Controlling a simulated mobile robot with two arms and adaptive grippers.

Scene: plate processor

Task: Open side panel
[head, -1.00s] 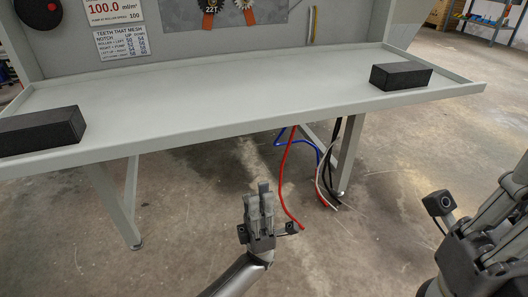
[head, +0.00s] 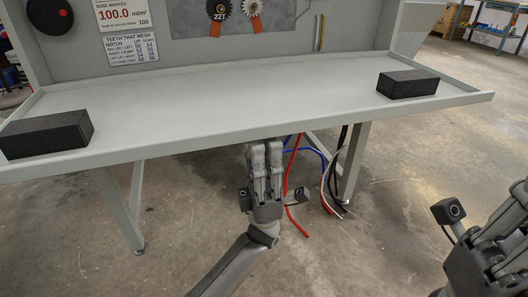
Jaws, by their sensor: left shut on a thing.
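No side panel can be made out for certain. The grey machine shows its upright back wall (head: 180,57) and a wide grey tray shelf (head: 230,100). My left gripper (head: 266,148) points away from me just at the shelf's front edge in the picture, its fingers close together. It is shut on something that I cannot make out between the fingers. Whether it touches the shelf edge is unclear. My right gripper (head: 515,215) is at the right edge, partly cut off, so its opening cannot be judged.
Black blocks lie at the shelf's left (head: 45,134) and right (head: 408,83) ends. A red hose (head: 288,190), with blue, black and white lines, hangs below the shelf near a leg (head: 355,160). Gears (head: 218,10) hang above. The concrete floor in front is clear.

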